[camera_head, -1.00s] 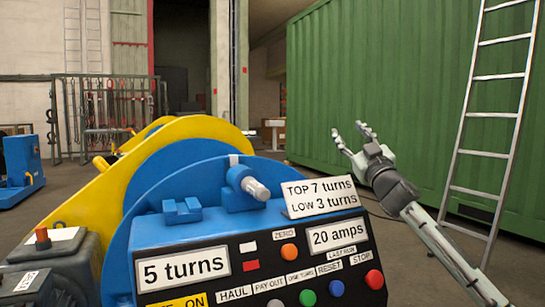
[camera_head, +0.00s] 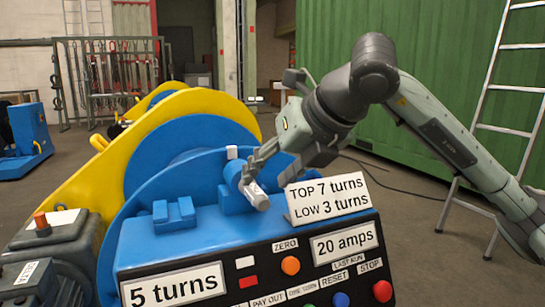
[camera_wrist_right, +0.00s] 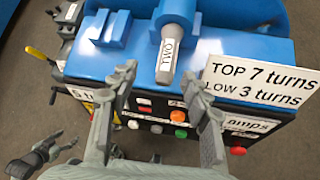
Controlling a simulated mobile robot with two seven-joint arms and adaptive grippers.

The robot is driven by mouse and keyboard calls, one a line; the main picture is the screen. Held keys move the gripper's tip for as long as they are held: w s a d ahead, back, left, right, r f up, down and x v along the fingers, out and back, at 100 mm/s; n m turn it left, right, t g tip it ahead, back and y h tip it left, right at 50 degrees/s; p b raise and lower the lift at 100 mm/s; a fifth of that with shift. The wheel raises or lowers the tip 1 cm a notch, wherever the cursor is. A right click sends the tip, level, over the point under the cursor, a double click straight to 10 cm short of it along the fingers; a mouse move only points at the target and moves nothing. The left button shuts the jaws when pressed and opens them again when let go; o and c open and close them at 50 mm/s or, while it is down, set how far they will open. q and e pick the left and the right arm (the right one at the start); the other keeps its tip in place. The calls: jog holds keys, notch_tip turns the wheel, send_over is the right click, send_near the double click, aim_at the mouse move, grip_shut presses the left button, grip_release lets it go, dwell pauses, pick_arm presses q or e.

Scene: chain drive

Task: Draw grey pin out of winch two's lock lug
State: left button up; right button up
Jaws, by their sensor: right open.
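The grey pin (camera_head: 258,197), marked TWO in the right wrist view (camera_wrist_right: 167,52), sticks out of the blue lock lug (camera_head: 234,200) on top of winch two (camera_head: 150,238). My right gripper (camera_head: 252,174) has come in from the right and is at the pin. In the right wrist view its two fingers (camera_wrist_right: 159,74) are spread apart, and the pin's free end shows between them.
A white sign (camera_head: 327,199) reading TOP 7 turns, LOW 3 turns stands close right of the pin. A blue notched block (camera_head: 174,214) is to its left. The button panel (camera_head: 265,265) faces front. A ladder (camera_head: 500,110) leans at the right.

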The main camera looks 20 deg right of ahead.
aim_at(259, 191)
jog(key=shift+h, duration=0.3)
jog(key=x, duration=0.7)
jog(key=shift+w+d+f, duration=0.2)
jog(key=shift+w+d, duration=0.15)
grip_shut()
